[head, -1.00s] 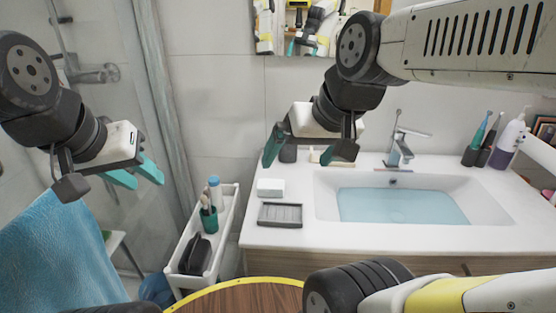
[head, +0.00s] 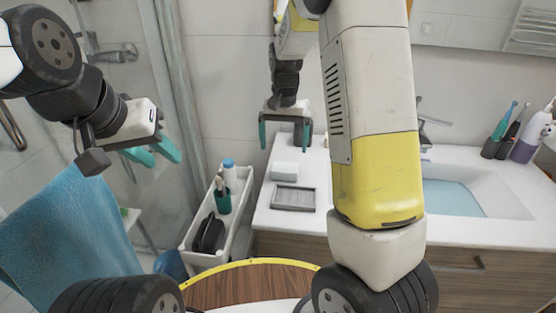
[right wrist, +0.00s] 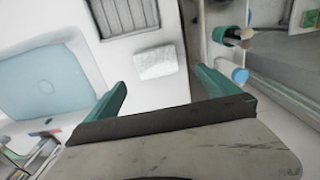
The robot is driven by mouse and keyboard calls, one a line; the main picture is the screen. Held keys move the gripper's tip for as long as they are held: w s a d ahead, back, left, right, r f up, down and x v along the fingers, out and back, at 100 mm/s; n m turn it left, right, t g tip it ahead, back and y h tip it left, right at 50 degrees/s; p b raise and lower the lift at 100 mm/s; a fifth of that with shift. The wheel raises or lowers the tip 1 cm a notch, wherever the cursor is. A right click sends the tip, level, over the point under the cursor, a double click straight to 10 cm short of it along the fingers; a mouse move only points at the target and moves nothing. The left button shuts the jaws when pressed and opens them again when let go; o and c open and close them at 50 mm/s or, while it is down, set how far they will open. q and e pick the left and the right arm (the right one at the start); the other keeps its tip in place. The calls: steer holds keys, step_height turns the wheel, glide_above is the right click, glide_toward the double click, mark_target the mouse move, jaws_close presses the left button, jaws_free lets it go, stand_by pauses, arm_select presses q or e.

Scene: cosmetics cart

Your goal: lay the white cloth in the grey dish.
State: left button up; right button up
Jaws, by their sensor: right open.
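The white cloth (head: 285,171) is a small folded block on the white counter, just behind the grey dish (head: 294,198). The dish is a shallow ribbed rectangle and looks empty. In the right wrist view the cloth (right wrist: 155,62) lies between and beyond the fingertips, next to the dish (right wrist: 124,14). My right gripper (head: 285,147) points down above and behind the cloth, open and empty, its green fingers apart from it. My left gripper (head: 158,158) is at the left, away from the counter, with its green fingers apart and nothing between them.
A white cart (head: 236,236) left of the counter holds a green cup with brushes, a blue-capped bottle and a black item. The basin (head: 455,196) is right of the dish, partly hidden by my right arm. A blue towel (head: 65,235) hangs at the left.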

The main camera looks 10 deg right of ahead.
mark_target(285, 165)
steer(key=f, duration=0.8)
steer(key=shift+d, duration=0.3)
steer(key=c, duration=1.6)
steer(key=shift+r, duration=0.15)
